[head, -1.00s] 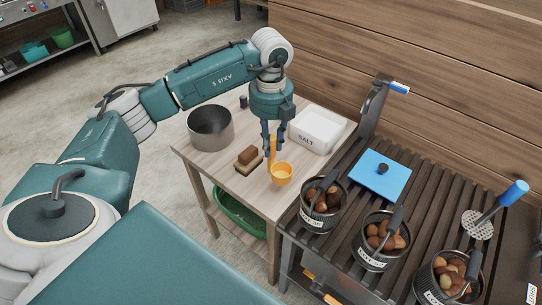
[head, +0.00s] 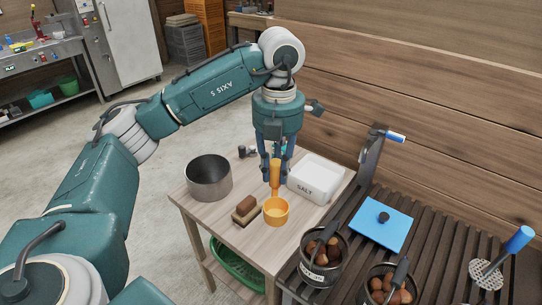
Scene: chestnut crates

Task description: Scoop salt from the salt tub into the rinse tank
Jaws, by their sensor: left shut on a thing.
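The white salt tub (head: 318,174), marked SALT, stands at the back right of the small wooden table. My left gripper (head: 275,172) points down and is shut on the scoop's handle. I cannot tell whether the cup touches the table or holds anything. A round metal pot (head: 209,178) stands at the table's left; no label shows that it is the rinse tank. My right gripper is not in view.
A brush (head: 245,210) lies on the table between pot and scoop. On the slatted surface at right are baskets of chestnuts (head: 320,248), a blue lid (head: 381,224) and a skimmer (head: 486,272). A green basket (head: 236,264) sits below the table.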

